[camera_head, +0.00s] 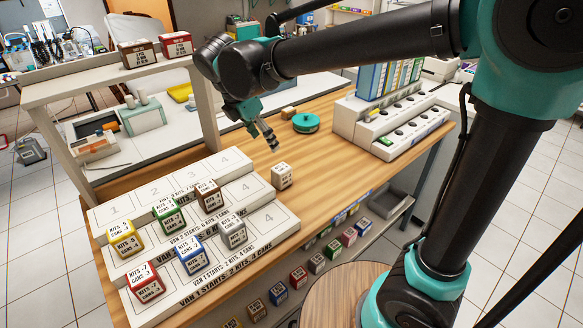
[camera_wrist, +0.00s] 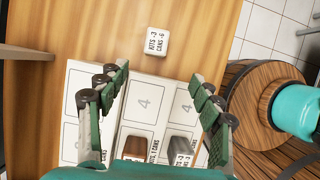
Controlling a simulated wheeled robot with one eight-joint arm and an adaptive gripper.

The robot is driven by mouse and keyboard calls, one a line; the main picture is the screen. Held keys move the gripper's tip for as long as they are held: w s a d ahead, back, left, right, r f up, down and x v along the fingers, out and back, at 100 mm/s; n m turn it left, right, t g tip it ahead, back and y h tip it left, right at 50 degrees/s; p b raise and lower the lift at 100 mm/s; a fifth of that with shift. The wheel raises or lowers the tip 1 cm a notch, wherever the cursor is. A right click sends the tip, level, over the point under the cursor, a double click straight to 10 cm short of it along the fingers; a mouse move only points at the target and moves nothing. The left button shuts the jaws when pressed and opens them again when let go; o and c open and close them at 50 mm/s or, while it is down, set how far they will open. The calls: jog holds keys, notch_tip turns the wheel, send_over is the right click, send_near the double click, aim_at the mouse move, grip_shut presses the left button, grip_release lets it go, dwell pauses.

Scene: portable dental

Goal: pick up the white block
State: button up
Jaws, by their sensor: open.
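The white block (camera_head: 281,176) sits on the wooden table just off the right end of the stepped white board. It has dark print on it. In the wrist view the white block (camera_wrist: 157,42) lies beyond the fingertips, between them and a little above the middle, with text "KITS -3, CANS -6". My gripper (camera_head: 270,141) is open and empty, above the table and behind the block in the head view. In the wrist view its two green padded fingers (camera_wrist: 160,82) are spread wide, apart from the block.
The stepped board (camera_head: 262,190) holds several coloured blocks, including yellow, green, brown, blue, grey and red. A teal round object (camera_head: 306,122) and a small brown block (camera_head: 289,112) lie farther back. A white stepped rack (camera_head: 392,120) stands right. Table between is clear.

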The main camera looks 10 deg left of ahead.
aim_at(281, 168)
jog(key=x, duration=1.2)
jog(key=shift+w+a, duration=0.15)
jog(key=shift+w+x, duration=0.15)
jog(key=shift+x, duration=1.15)
jog(key=shift+w+x, duration=0.15)
jog(key=shift+x, duration=1.15)
jog(key=c, duration=1.3)
jog(key=shift+r, duration=0.15)
